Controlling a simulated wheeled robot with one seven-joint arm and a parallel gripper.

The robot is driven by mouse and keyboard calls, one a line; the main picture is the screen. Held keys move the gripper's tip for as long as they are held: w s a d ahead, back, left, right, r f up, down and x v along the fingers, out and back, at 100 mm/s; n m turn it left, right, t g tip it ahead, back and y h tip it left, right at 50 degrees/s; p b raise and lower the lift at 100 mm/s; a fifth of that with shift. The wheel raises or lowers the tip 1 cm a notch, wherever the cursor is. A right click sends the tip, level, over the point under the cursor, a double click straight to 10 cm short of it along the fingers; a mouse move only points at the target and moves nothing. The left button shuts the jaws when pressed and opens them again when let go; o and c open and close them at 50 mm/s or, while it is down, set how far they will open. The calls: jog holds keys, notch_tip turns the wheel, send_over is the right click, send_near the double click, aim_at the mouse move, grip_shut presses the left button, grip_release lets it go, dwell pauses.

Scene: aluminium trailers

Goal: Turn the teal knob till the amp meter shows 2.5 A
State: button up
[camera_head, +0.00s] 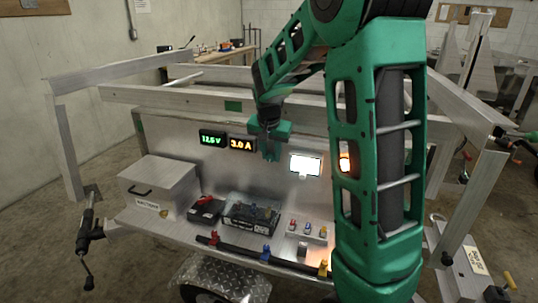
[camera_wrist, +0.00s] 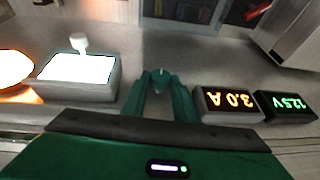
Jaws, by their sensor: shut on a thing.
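The amp meter (camera_head: 242,144) on the trailer's front panel reads 3.0 A in orange digits. It also shows upside down in the wrist view (camera_wrist: 230,104), right of my fingers. My gripper (camera_head: 270,152) is at the panel, just right of the amp meter. In the wrist view my gripper (camera_wrist: 160,78) has its two green fingers closing together at the tips against the panel, shut on the teal knob. The knob is mostly hidden by the fingers and hard to tell from their similar colour.
A green-lit volt meter (camera_head: 211,138) reads about 12.5 V, left of the amp meter. A bright white lamp (camera_head: 306,165) and an orange light (camera_head: 345,158) are to the right. A black battery (camera_head: 250,214) and a metal box (camera_head: 158,188) stand on the shelf below.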

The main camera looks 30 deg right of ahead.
aim_at(243, 143)
jog(key=shift+w+a+g+h, duration=0.35)
jog(key=shift+g+h, duration=0.15)
jog(key=shift+g, duration=0.1)
jog(key=shift+w+a+n+g+h, duration=0.15)
jog(key=shift+n+g+h, duration=0.15)
jog(key=shift+g+h, duration=0.25)
jog(key=shift+w+a+n+g+h, duration=0.15)
jog(key=shift+n+g+h, duration=0.15)
jog(key=shift+g+h, duration=0.25)
jog(key=shift+w+a+f+n+g+h, duration=0.1)
jog(key=shift+n+g+h, duration=0.1)
jog(key=shift+g+h, duration=0.4)
jog(key=shift+w+f+n+g+h, duration=0.1)
jog(key=shift+n+g+h, duration=0.1)
jog(key=shift+g+h, duration=0.35)
jog(key=shift+s+g, duration=0.1)
jog(key=shift+g, duration=0.25)
jog(key=o, duration=1)
jog(key=shift+f, duration=0.1)
jog(key=v, duration=1)
jog(key=shift+a+r, duration=0.15)
jog(key=shift+r, duration=0.1)
